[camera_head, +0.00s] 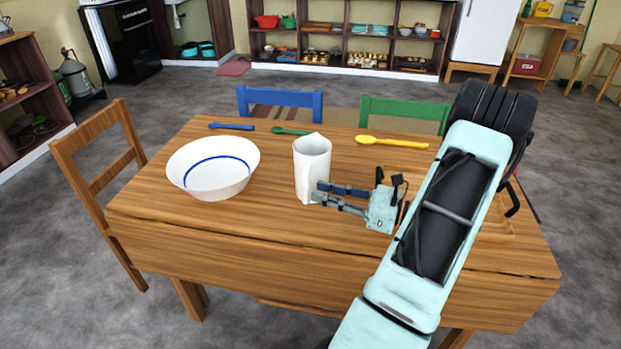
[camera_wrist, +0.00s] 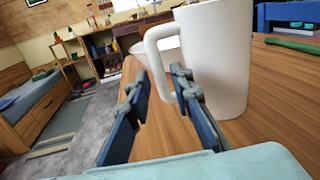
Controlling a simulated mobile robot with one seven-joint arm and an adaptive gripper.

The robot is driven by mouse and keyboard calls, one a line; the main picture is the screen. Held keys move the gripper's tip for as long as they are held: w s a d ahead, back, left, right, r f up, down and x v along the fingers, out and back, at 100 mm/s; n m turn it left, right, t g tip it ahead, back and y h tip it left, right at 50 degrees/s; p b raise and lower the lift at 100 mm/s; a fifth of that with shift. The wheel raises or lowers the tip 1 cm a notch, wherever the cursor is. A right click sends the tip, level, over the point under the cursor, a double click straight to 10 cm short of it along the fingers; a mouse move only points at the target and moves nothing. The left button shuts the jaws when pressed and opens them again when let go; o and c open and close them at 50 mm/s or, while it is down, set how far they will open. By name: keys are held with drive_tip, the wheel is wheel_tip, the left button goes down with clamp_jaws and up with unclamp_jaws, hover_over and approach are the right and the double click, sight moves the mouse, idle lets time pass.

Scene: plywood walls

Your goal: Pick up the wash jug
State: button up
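The wash jug (camera_head: 314,163) is a tall white jug standing upright on the wooden table, near its middle. Its handle faces toward my body. My gripper (camera_head: 319,192) is low beside the jug, on its handle side, with the two blue fingers pointing at it. In the wrist view the jug (camera_wrist: 222,60) is large at upper right, and its handle (camera_wrist: 152,57) shows between the two fingertips. The fingers (camera_wrist: 160,74) are apart, with a gap between them. I cannot tell whether a finger touches the handle.
A white bowl with a blue line (camera_head: 190,181) stands on the table (camera_head: 270,225) left of the jug. Blue (camera_head: 231,127), green (camera_head: 290,131) and yellow (camera_head: 392,142) spoons lie along the far side. Chairs surround the table. The front left tabletop is clear.

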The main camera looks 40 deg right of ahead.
sight(306, 201)
drive_tip(key=x, duration=0.5)
drive_tip(key=shift+a+f, duration=0.2)
drive_tip(key=shift+c, duration=0.6)
clamp_jaws()
